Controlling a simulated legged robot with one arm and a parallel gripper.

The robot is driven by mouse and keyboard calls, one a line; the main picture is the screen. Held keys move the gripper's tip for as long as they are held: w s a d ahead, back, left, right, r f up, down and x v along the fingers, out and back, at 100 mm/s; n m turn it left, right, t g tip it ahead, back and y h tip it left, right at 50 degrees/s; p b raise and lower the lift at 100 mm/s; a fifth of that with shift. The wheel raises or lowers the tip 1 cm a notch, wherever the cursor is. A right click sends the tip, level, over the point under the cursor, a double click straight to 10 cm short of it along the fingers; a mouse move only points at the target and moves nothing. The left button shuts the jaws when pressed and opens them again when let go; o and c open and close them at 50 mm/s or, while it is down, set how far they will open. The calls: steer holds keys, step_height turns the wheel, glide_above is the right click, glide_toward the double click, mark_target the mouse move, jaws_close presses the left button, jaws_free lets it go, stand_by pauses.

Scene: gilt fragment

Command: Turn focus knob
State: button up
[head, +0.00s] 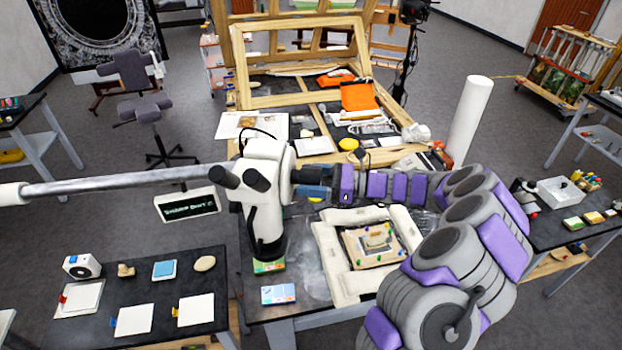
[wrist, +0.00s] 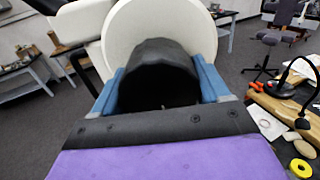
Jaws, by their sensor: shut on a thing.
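A white microscope (head: 262,195) with dark eyepieces hangs from a long grey boom arm (head: 120,182) over the work table. Its black focus knob (wrist: 160,72) sticks out from a round white housing (wrist: 160,28) in the wrist view. My gripper (wrist: 160,85) has its blue fingers on either side of the knob and is shut on it. In the head view my gripper (head: 318,185) reaches the right side of the microscope from the right.
A framed fragment (head: 370,245) lies on white padding (head: 338,270) below my arm. A small blue box (head: 278,294) lies at the table's front. Behind are a wooden frame (head: 300,100), orange cloth (head: 358,96) and a white roll (head: 468,120).

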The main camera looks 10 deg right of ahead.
steer(key=c, duration=0.3)
steer(key=shift+f+n+b, duration=0.1)
steer(key=shift+n+b, duration=0.4)
steer(key=shift+b, duration=0.1)
steer(key=shift+c, duration=0.2)
steer(key=o, duration=1)
steer(key=shift+w, duration=0.15)
steer(key=shift+d, duration=0.1)
steer(key=shift+d, duration=0.1)
steer(key=b+v, duration=0.1)
steer(key=v, duration=1.6)
steer(key=shift+b, duration=0.35)
